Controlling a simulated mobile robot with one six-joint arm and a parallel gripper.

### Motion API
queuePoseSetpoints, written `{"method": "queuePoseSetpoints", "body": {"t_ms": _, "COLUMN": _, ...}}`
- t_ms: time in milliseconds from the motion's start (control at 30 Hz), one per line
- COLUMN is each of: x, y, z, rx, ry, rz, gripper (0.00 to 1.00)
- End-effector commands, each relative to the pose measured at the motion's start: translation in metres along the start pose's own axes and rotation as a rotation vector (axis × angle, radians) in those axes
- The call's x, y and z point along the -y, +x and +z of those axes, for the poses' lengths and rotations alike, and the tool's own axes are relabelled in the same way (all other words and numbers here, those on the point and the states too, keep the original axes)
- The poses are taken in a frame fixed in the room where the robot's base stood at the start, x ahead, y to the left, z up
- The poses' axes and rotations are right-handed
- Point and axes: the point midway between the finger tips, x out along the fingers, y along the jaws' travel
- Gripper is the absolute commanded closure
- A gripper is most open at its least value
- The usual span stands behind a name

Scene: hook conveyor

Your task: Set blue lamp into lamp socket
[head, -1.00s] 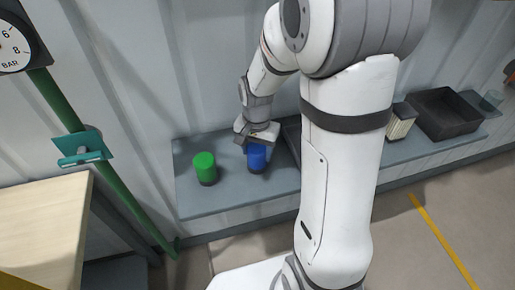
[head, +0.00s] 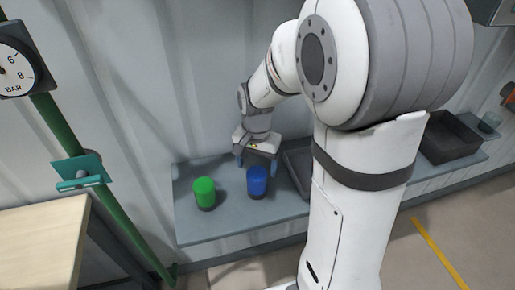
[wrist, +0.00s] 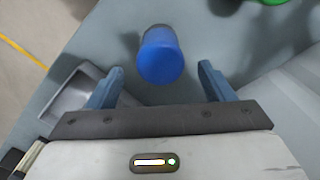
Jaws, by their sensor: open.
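The blue lamp (head: 257,183) stands upright on the grey shelf, with a dark base under its blue cap. In the wrist view the blue lamp (wrist: 161,55) lies ahead of my gripper, roughly centred between the fingers and beyond their tips. My gripper (wrist: 157,72) is open and empty. In the head view my gripper (head: 256,162) is just behind and above the lamp. I cannot make out a lamp socket in these frames.
A green lamp (head: 204,193) stands to the left on the same shelf (head: 225,223). A dark tray (head: 298,170) lies right of the blue lamp, partly hidden by my arm. A black bin (head: 450,140) is further right. A green pipe (head: 125,215) stands left of the shelf.

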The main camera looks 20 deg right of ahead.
Motion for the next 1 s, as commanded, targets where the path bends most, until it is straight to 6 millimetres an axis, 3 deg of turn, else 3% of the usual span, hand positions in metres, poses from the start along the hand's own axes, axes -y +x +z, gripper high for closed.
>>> {"method": "queuePoseSetpoints", "body": {"t_ms": 200, "x": 0.0, "y": -0.046, "z": 0.0, "rx": -0.004, "ry": 0.0, "rz": -0.003, "gripper": 0.25}}
{"method": "queuePoseSetpoints", "body": {"t_ms": 533, "x": -0.006, "y": -0.08, "z": 0.008, "rx": -0.017, "ry": -0.037, "rz": -0.012, "gripper": 0.25}}
{"method": "queuePoseSetpoints", "body": {"t_ms": 767, "x": -0.041, "y": -0.1, "z": 0.057, "rx": -0.131, "ry": -0.287, "rz": -0.068, "gripper": 0.25}}
{"method": "queuePoseSetpoints", "body": {"t_ms": 1000, "x": -0.075, "y": -0.1, "z": 0.104, "rx": -0.258, "ry": -0.548, "rz": -0.093, "gripper": 0.25}}
